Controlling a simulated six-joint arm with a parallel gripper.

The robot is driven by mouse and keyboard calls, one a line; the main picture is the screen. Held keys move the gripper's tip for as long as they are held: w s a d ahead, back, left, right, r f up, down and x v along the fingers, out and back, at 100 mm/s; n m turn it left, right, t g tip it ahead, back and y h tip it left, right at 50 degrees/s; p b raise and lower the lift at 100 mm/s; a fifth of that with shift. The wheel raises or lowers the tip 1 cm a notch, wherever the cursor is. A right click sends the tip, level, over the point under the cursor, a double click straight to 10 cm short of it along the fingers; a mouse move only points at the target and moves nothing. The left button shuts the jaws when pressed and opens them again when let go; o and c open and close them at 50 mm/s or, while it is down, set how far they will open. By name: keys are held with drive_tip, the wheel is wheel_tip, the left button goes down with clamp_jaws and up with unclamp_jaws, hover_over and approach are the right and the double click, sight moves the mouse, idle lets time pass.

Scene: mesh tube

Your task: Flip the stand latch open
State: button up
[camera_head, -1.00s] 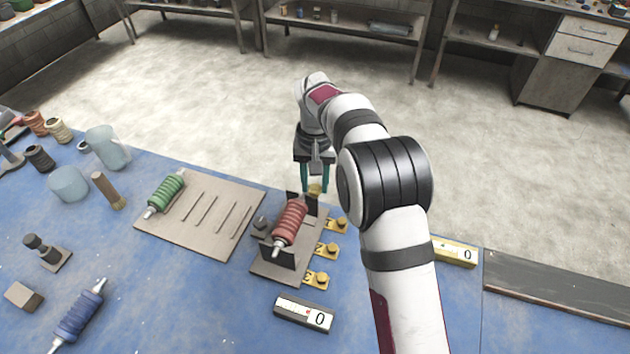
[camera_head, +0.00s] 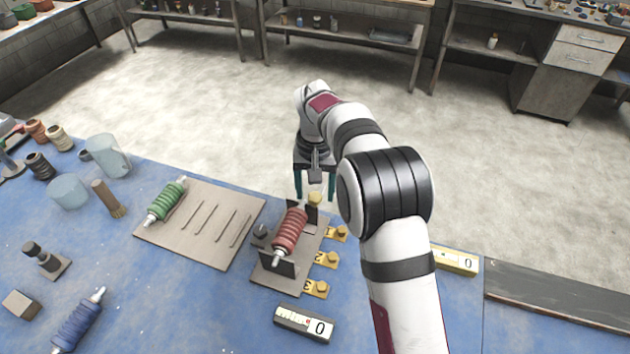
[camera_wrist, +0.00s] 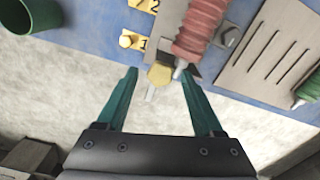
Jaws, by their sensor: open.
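The stand (camera_head: 263,271) is a brown plate with dark end brackets holding a red ribbed tube (camera_head: 291,231). A brass knob (camera_head: 315,198) is at the stand's far end; in the wrist view this brass knob (camera_wrist: 160,76) has a pale metal tip beside it. I cannot tell for sure that it is the latch. A small dark knob (camera_head: 261,231) sits at the stand's left side. My gripper (camera_head: 315,201) is open at the far end, its teal fingers on either side of the brass knob. In the wrist view, gaps show between the fingers and the knob.
Brass tabs numbered 1 (camera_head: 337,233), 2 (camera_head: 327,259) and 3 (camera_head: 315,289) line the stand's right side. A slotted board (camera_head: 199,252) with a green ribbed tube (camera_head: 166,202) lies left. A box reading 0 (camera_head: 304,323) is in front. The table's far edge is close.

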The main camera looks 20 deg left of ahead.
sight(315, 196)
wheel_tip(315, 196, up, 16)
drive_tip(key=shift+f, duration=0.2)
